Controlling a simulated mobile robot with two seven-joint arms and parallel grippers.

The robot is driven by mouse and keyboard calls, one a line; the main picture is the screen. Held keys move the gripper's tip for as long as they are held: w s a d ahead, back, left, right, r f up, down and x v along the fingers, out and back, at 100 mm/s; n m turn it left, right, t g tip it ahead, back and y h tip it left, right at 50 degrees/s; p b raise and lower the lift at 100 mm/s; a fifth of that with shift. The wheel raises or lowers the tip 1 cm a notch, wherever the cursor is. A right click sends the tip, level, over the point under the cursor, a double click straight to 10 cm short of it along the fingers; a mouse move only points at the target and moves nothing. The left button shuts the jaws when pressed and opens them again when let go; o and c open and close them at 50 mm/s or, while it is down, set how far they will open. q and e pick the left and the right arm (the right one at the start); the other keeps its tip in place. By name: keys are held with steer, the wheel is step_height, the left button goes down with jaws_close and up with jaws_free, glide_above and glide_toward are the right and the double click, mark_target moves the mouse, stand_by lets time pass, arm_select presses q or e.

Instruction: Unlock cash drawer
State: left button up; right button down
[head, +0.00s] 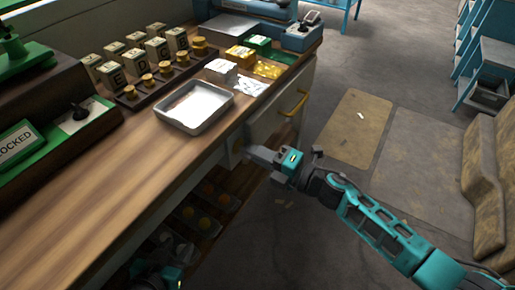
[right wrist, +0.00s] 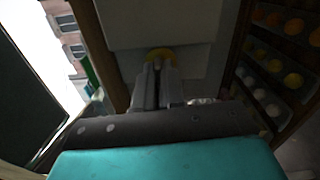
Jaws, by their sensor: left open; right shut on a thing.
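The cash drawer (head: 272,122) is a pale front under the counter with a yellow bar handle (head: 295,103), and it looks closed. My left gripper (head: 168,276) is open, low at the bottom edge in shadow, away from the drawer and partly cut off.
The wooden counter (head: 75,195) carries a metal tray (head: 195,106), coin stacks on a dark rack (head: 165,80), and boxes. A green sign (head: 18,143) reads "LOCKED". Coin shelves (head: 205,205) lie below the counter. Floor right of the drawer is open.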

steer(key=shift+a+r+m, duration=0.1)
steer(key=shift+r+m, duration=0.1)
steer(key=shift+m, duration=0.3)
steer(key=c, duration=1.5)
jaws_free()
steer(key=shift+c, duration=0.2)
steer(key=shift+f, duration=0.15)
steer(key=v, duration=1.2)
steer(key=shift+s+d, duration=0.2)
steer(key=shift+d, duration=0.1)
steer(key=shift+d, duration=0.1)
